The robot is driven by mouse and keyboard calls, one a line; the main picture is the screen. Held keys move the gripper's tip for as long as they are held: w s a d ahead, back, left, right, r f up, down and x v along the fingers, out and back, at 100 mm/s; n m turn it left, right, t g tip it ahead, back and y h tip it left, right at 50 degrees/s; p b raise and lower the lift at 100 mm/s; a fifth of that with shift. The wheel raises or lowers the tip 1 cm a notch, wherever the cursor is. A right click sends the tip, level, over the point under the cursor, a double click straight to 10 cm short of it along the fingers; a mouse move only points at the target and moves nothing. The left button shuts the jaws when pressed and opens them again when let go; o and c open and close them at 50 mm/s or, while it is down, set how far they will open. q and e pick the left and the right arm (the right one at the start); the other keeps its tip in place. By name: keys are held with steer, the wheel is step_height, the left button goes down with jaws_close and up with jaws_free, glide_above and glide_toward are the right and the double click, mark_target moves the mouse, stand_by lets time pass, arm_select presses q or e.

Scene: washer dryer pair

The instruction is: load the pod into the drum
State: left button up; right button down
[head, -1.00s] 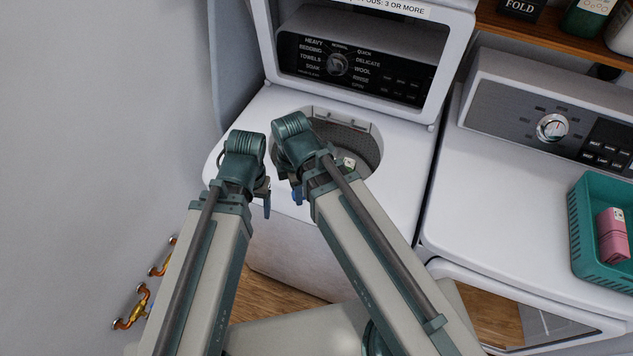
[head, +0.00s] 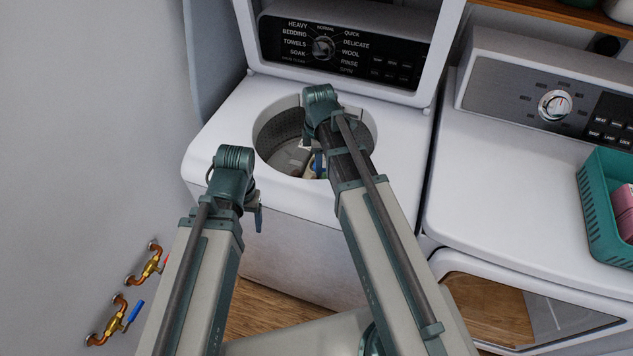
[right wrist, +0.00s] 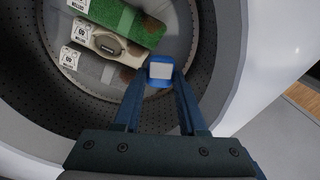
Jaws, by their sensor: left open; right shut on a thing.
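The open washer drum (head: 277,132) is in the middle of the head view, under the raised lid. My right gripper (head: 318,165) is over the drum opening, its tips partly hidden by my arm. In the right wrist view it is shut on a small blue and white pod (right wrist: 160,71), held above the drum (right wrist: 60,112). Inside lie folded laundry pieces with white tags: a green one (right wrist: 125,18), a beige one (right wrist: 112,47) and a grey one (right wrist: 98,73). My left gripper (head: 257,217) is open and empty, in front of the washer's left front edge.
The washer's control panel (head: 345,52) is behind the opening. A white dryer (head: 500,185) stands to the right, with a teal basket (head: 603,215) holding pink items on top. Brass taps (head: 150,268) stick out of the left wall. The washer top right of the drum is clear.

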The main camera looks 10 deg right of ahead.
step_height(320, 180, down, 10)
steer(key=b, duration=0.8)
steer(key=shift+r+b, duration=0.25)
steer(key=shift+b, duration=0.15)
steer(key=shift+f+b, duration=0.45)
steer(key=shift+b, duration=0.05)
steer(key=shift+c, duration=2.3)
jaws_free()
step_height(320, 180, up, 13)
steer(key=p, duration=1.3)
